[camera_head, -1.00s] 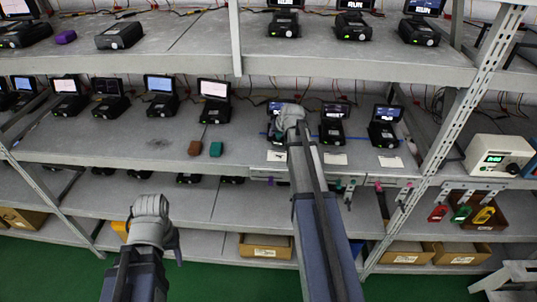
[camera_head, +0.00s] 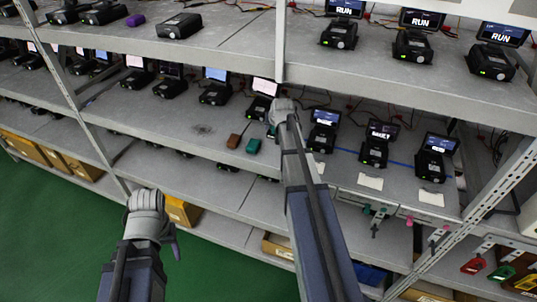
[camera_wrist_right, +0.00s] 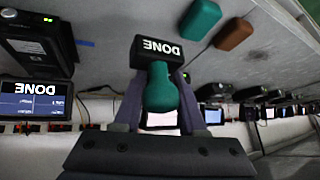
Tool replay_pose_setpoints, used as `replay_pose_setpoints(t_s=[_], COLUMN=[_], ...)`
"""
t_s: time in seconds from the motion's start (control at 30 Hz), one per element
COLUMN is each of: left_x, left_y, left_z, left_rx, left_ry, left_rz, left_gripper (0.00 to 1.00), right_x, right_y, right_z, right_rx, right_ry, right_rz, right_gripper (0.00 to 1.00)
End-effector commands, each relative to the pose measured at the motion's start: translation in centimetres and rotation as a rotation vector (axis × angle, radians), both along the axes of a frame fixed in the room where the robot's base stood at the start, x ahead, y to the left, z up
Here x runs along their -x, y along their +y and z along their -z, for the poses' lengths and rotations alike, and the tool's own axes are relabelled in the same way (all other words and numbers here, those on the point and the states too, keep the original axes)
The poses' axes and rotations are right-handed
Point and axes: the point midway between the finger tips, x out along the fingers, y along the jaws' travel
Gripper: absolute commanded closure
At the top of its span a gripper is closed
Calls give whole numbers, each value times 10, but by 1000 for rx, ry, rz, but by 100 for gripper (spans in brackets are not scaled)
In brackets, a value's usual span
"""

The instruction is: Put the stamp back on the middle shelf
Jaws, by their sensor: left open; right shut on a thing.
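The stamp (camera_wrist_right: 160,88) shows in the right wrist view, with a teal handle and a black block reading DONE, upside down in that picture. My right gripper (camera_wrist_right: 158,100) is shut on its handle. In the head view my right gripper (camera_head: 281,110) is over the middle shelf (camera_head: 205,128), right of a teal block and a brown block; the stamp is mostly hidden behind it. My left gripper (camera_head: 147,205) is open and empty, low in front of the racks, away from the shelf.
The brown block (camera_head: 234,141) and the teal block (camera_head: 254,146) lie near the middle shelf's front edge. Black devices with screens (camera_head: 213,87) stand behind them. A rack post (camera_head: 280,40) rises near the right gripper. Bare shelf lies left of the blocks.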

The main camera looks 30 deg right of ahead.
Motion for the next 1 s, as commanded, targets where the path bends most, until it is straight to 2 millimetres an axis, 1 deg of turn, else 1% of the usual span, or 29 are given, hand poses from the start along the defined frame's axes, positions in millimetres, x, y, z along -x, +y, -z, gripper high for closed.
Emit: replay_pose_setpoints(t_s=[0.17, 0.4, 0.47, 0.53, 0.7, 0.77, 0.87, 1.0], left_x=[0, 0, -1, -1, -1, -1, -1, -1], left_y=[0, 0, 0, 0, 0, 0, 0, 0], left_z=[16, 53, 60, 65, 63, 66, 75, 93], left_rx=[0, 1, 1, 1, 1, 1, 1, 0], left_ry=[-1, -2, -3, -3, -3, -3, -3, -3], left_rz=[0, -1, -2, -2, -3, -3, -4, -2], left_gripper=[44, 44, 44, 44, 44, 44, 44, 44], right_x=[0, 0, 0, 0, 0, 0, 0, 0], right_y=[0, 0, 0, 0, 0, 0, 0, 0], right_z=[16, 53, 60, 65, 63, 66, 75, 93], right_rx=[0, -1, -1, -1, -1, -1, -1, -1], right_ry=[0, 0, 0, 0, 0, 0, 0, 0], right_rz=[0, -1, -1, -1, -1, -1, -1, -1], right_gripper=[95, 95, 95, 95, 95, 95, 95, 95])
